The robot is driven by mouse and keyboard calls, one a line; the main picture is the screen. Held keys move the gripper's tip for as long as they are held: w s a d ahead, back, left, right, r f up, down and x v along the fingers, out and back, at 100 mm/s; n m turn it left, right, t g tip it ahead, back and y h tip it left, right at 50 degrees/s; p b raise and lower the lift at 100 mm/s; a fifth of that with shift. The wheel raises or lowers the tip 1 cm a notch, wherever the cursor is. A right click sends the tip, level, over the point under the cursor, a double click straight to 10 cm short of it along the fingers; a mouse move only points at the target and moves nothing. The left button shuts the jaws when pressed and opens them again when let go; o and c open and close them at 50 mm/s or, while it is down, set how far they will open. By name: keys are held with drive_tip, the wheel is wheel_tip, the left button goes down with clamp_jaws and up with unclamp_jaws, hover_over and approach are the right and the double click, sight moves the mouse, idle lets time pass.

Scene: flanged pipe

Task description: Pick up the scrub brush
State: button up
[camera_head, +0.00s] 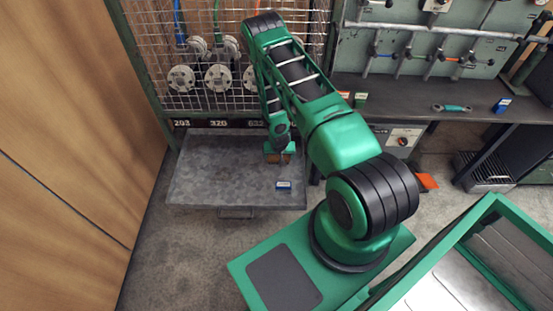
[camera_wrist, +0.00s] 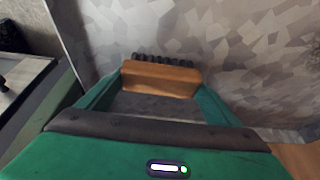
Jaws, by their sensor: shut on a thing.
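The scrub brush (camera_wrist: 160,78) has a wooden block and a row of dark bristles. In the wrist view it spans the space between the two green fingertips of my gripper (camera_wrist: 160,83), which is shut on it. In the head view my gripper (camera_head: 278,157) is over the right part of the grey metal tray (camera_head: 210,178). A small brown part of the brush (camera_head: 285,160) shows there, mostly hidden by my gripper. I cannot tell whether the brush touches the tray.
A wire cage (camera_head: 175,35) with hanging flanges stands behind. A wooden wall (camera_head: 70,120) closes the left.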

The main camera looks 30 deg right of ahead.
wheel_tip(320, 180, up, 4)
drive_tip(key=shift+a+r, duration=0.1)
drive_tip(key=shift+r, duration=0.15)
drive_tip(key=s+a+r, duration=0.3)
drive_tip(key=a+r, duration=0.3)
drive_tip(key=a, duration=0.5)
drive_tip(key=shift+r, duration=0.25)
drive_tip(key=shift+o, duration=1.3)
drive_tip(key=shift+c, duration=0.4)
